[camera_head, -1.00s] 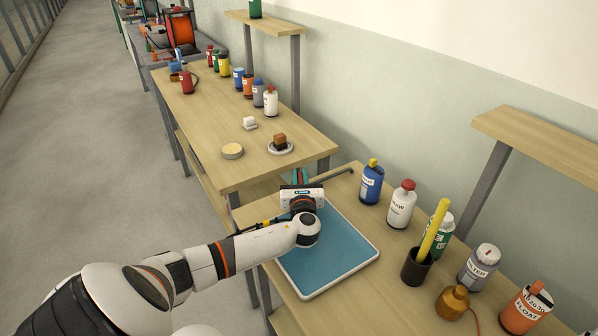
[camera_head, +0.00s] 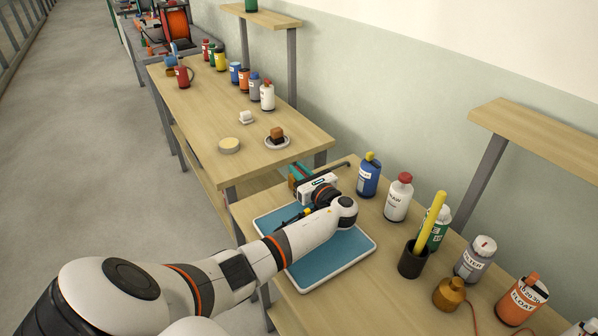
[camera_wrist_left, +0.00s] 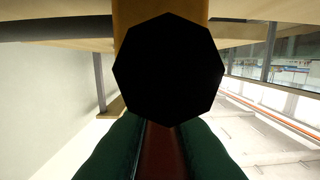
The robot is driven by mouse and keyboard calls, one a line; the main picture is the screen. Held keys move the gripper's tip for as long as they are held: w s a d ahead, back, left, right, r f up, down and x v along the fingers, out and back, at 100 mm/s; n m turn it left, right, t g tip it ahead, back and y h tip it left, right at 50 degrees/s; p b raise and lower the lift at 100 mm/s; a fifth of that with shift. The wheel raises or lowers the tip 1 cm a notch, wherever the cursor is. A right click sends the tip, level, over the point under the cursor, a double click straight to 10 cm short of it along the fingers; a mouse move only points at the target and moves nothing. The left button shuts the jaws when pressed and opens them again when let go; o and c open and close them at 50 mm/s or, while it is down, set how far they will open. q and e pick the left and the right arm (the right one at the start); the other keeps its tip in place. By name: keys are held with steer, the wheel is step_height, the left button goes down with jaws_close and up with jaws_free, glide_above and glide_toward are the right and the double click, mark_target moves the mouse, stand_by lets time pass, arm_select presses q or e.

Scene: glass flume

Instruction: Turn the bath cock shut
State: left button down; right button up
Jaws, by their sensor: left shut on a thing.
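In the left wrist view, a black eight-sided end (camera_wrist_left: 168,70) with an amber body (camera_wrist_left: 160,8) behind it fills the middle; I take this to be the bath cock. My left gripper's dark green fingers (camera_wrist_left: 158,150) are shut on a reddish-brown bar (camera_wrist_left: 158,160), likely the cock's handle, just below the black end. In the head view my left gripper (camera_head: 298,176) is past the far edge of the white-rimmed blue bath (camera_head: 330,255). My wrist and the gripper hide the cock there; how far it is turned cannot be told. My right gripper is not in view.
A thin dark pipe (camera_head: 340,167) lies by the gripper. A blue bottle (camera_head: 369,176), a white bottle (camera_head: 398,198) and a black cup (camera_head: 412,260) with a yellow stick stand right of the bath. A second table (camera_head: 190,120) with several bottles is beyond. The floor at left is clear.

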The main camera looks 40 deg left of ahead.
arm_select(q)
steer(key=c, duration=1.4)
jaws_free()
steer(key=shift+c, duration=0.2)
steer(key=shift+d, duration=0.1)
steer(key=b+v, duration=0.1)
steer(key=v, duration=1)
steer(key=shift+s+d, duration=0.15)
steer(key=shift+d, duration=0.25)
